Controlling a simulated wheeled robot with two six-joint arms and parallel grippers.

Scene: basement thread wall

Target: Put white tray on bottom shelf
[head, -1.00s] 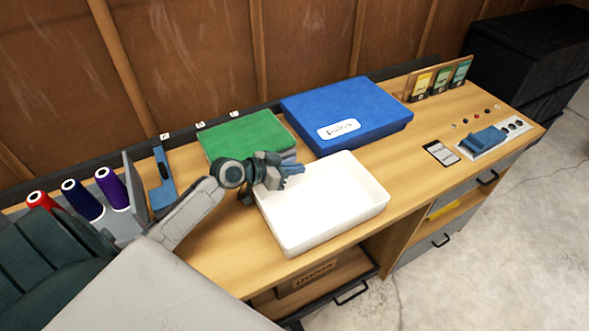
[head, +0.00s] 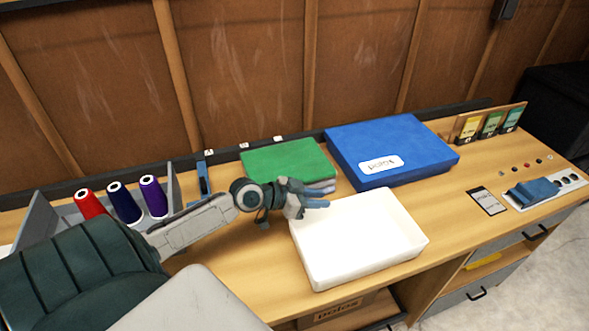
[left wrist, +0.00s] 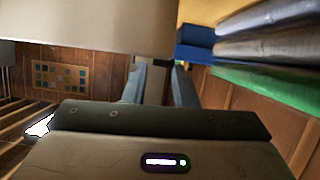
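The white tray (head: 360,245) lies on the wooden bench top, near its front edge, and looks empty. In the left wrist view its pale side (left wrist: 90,25) fills the upper left. My left gripper (head: 312,203) is at the tray's back left corner, with a finger reaching over the rim. In the left wrist view its two blue fingers (left wrist: 160,85) stand apart with nothing clearly between them. I cannot tell whether they touch the tray. A low opening under the bench holds a cardboard box (head: 338,308); the shelf floor there is mostly hidden. My right gripper is not in view.
Thread cones (head: 122,203) stand in a grey holder at left. A card (head: 487,201) and a blue device (head: 535,192) lie at right. Bare bench lies between tray and card.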

